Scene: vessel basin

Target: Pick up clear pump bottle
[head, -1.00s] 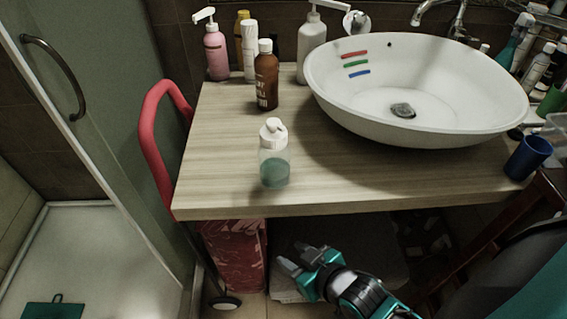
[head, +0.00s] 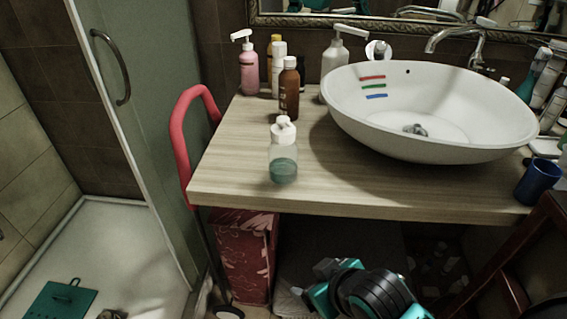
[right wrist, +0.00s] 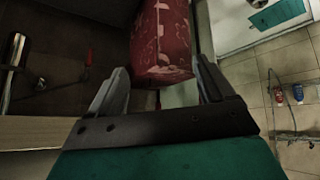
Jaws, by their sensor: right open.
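The clear pump bottle (head: 283,160) has a white pump top and blue-green liquid in its lower part. It stands upright on the wooden counter (head: 235,178), close to the front edge, in the head view. My right gripper (head: 312,280) is below the counter's front edge, lower and a little right of the bottle. In the right wrist view the right gripper (right wrist: 160,85) is open, with nothing between its fingers. The bottle does not show in that view. My left gripper is not in view.
A brown bottle (head: 289,92) and a pink pump bottle (head: 249,68) stand behind. A red rail (head: 178,135) borders the left. A red patterned box (head: 243,255) stands below.

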